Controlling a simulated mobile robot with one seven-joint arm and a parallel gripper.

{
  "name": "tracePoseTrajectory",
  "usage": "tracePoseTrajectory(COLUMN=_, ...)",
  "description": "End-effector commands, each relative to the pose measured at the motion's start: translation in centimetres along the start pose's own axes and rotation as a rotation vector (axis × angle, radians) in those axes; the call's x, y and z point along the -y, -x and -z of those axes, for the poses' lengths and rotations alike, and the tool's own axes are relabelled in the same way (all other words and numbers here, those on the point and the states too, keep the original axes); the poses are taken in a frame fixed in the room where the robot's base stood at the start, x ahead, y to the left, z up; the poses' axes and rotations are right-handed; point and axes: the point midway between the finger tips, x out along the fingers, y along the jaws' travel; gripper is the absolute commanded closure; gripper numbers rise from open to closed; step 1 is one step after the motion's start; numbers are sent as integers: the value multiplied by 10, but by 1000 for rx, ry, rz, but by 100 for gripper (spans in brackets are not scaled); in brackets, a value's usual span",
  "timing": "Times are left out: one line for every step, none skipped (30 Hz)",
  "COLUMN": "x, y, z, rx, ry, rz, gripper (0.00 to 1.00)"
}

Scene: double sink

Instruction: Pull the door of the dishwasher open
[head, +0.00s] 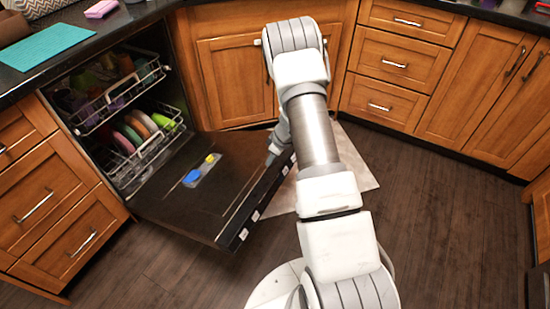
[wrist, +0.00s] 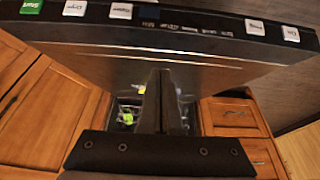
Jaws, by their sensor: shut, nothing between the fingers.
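The dishwasher door (head: 215,185) is folded down far open in the head view, almost flat, with its dark inner face up. A blue and yellow dispenser patch (head: 200,172) shows on it. The door's button edge crosses the top of the wrist view (wrist: 190,27). The dishwasher's racks (head: 125,110) stand inside the open cavity. My gripper (wrist: 160,75) is shut and empty, its fingers pointing toward the door in the wrist view. In the head view my arm comes down at the door's right side and its fingertips are hidden. I cannot tell whether they touch the door.
Wooden cabinets (head: 230,75) stand behind the door, and drawers (head: 395,65) stand at the back right. More drawers (head: 50,205) stand left of the dishwasher. A pale mat (head: 345,165) lies on the floor beneath my arm. The dark floor (head: 430,220) to the right is clear.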

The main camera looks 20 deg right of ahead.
Motion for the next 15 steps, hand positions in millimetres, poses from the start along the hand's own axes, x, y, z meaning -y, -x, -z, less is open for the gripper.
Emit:
tracePoseTrajectory(x=0, y=-17, z=-2, rx=-1, ry=0, rz=2, gripper=100)
tracePoseTrajectory(x=0, y=-24, z=-2, rx=-1, ry=-1, rz=2, gripper=100)
tracePoseTrajectory(x=0, y=-32, z=-2, rx=-1, ry=-2, rz=0, gripper=100)
tracePoseTrajectory(x=0, y=-38, z=-2, rx=-1, ry=-1, rz=0, gripper=100)
tracePoseTrajectory(x=0, y=-43, z=-2, rx=-1, ry=-1, rz=1, gripper=100)
tracePoseTrajectory(x=-1, y=-47, z=-8, rx=0, ry=-5, rz=0, gripper=100)
tracePoseTrajectory(x=-1, y=-50, z=-12, rx=-1, ry=-6, rz=-1, gripper=100)
tracePoseTrajectory(x=-1, y=-52, z=-14, rx=-1, ry=-7, rz=-2, gripper=100)
tracePoseTrajectory(x=-1, y=-55, z=-17, rx=-2, ry=-5, rz=-1, gripper=100)
tracePoseTrajectory(x=-1, y=-57, z=-19, rx=-2, ry=-5, rz=-1, gripper=100)
tracePoseTrajectory(x=-1, y=-59, z=-21, rx=-2, ry=-4, rz=-2, gripper=100)
tracePoseTrajectory(x=-1, y=-61, z=-24, rx=-1, ry=-2, rz=-2, gripper=100)
tracePoseTrajectory(x=-1, y=-62, z=-25, rx=-2, ry=-2, rz=-2, gripper=100)
tracePoseTrajectory(x=-1, y=-63, z=-26, rx=-2, ry=-2, rz=-2, gripper=100)
tracePoseTrajectory(x=-1, y=-64, z=-26, rx=-2, ry=-2, rz=-2, gripper=100)
